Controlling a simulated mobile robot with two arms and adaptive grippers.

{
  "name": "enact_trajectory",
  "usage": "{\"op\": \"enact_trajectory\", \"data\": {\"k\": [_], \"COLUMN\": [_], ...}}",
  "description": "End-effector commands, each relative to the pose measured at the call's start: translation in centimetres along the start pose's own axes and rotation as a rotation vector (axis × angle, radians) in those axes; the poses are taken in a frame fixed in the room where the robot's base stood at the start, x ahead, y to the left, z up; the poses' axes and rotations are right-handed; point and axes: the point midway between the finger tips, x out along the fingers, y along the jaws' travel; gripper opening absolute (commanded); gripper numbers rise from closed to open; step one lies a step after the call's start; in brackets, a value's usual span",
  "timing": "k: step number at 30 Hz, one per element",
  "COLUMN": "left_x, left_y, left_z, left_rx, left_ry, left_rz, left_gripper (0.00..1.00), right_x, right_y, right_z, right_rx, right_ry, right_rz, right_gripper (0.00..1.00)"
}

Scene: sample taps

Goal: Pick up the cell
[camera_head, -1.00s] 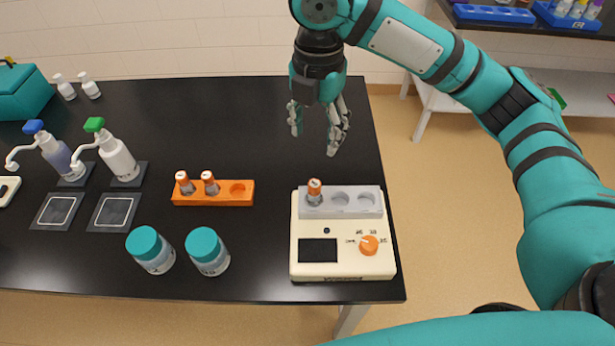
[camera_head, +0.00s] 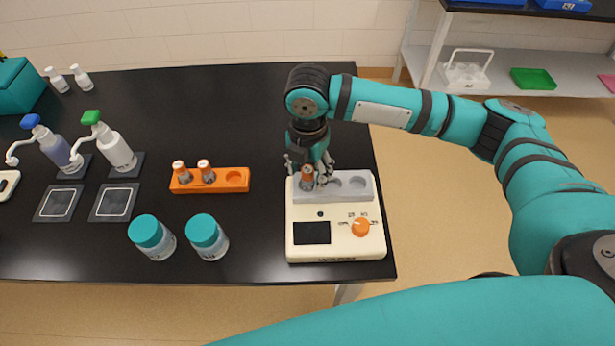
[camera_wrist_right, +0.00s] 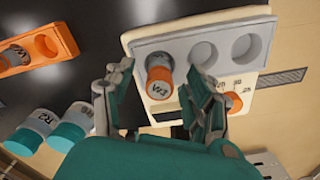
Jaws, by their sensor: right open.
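A cell (camera_head: 307,175) with an orange cap stands in the left well of the grey block on the cream device (camera_head: 335,225). It also shows in the right wrist view (camera_wrist_right: 159,80). My right gripper (camera_head: 308,168) is open, its fingers on either side of this cell from the far side. In the right wrist view the gripper (camera_wrist_right: 160,95) has the cell between its spread fingers; I cannot tell whether they touch it. Two similar capped cells (camera_head: 180,171) (camera_head: 206,170) stand in the orange rack (camera_head: 235,188). My left gripper is not in view.
The grey block's other two wells (camera_head: 358,182) are empty. Two teal-lidded jars (camera_head: 152,237) (camera_head: 208,237) stand at the front. Pump bottles with blue (camera_head: 55,148) and green (camera_head: 110,148) tops stand at the left.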

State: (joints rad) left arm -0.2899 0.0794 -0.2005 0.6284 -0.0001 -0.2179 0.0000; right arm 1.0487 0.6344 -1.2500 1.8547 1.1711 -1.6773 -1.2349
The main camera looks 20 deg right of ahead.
Motion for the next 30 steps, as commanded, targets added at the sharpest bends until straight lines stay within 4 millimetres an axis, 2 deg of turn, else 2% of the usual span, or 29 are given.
{"op": "enact_trajectory", "data": {"k": [5,12,24,30], "left_x": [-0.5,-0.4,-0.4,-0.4], "left_y": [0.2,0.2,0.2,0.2], "left_z": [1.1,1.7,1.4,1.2], "left_rx": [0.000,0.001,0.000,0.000], "left_ry": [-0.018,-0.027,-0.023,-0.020], "left_rz": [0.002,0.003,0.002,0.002], "left_gripper": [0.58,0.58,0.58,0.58], "right_x": [1.8,2.0,1.9,1.9], "right_y": [-0.1,0.0,0.0,0.0], "right_z": [0.0,0.0,0.0,0.0], "right_rx": [0.000,-0.001,-0.001,-0.001], "right_ry": [0.000,-0.001,-0.001,-0.001], "right_rz": [-0.001,0.001,0.001,0.001], "right_gripper": [0.55,0.55,0.04,0.04]}}
